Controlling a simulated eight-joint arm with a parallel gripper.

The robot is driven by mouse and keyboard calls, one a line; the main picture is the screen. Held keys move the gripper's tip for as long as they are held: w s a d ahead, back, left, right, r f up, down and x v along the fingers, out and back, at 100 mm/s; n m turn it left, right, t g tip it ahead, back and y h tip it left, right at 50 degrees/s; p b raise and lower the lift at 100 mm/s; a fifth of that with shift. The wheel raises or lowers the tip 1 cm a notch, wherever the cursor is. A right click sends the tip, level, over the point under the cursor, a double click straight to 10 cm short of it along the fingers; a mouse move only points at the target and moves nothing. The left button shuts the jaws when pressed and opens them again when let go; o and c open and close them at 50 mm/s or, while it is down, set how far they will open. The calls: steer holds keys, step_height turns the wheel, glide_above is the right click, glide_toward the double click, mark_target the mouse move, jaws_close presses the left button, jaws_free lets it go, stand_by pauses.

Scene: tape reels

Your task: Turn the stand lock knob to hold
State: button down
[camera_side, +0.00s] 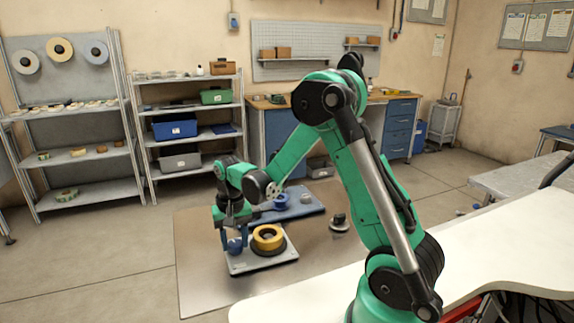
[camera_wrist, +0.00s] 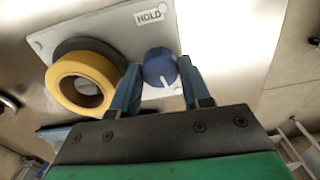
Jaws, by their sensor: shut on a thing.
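The blue stand lock knob (camera_wrist: 158,63) sits on a light grey plate (camera_wrist: 112,30) in the wrist view. A white mark on the knob points down and slightly right, away from the HOLD label (camera_wrist: 150,15) at the plate's top. My gripper (camera_wrist: 160,70) is shut on the knob, with a blue finger at each side. In the side view my gripper (camera_side: 233,237) reaches down over the left part of the plate (camera_side: 250,265), and the fingers partly cover the knob. The yellow tape reel (camera_wrist: 72,92) sits on the plate beside the knob.
In the side view a blue tray (camera_side: 312,208) with a blue reel (camera_side: 281,201) lies behind the plate. A small dark object on a round base (camera_side: 339,222) stands to the right. The grey mat (camera_side: 200,275) is clear at the front left. Shelves line the back wall.

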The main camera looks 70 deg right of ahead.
mark_target(235, 243)
steer(key=shift+m, duration=1.1)
steer(key=shift+c, duration=2.1)
jaws_free()
steer(key=shift+r, duration=2.8)
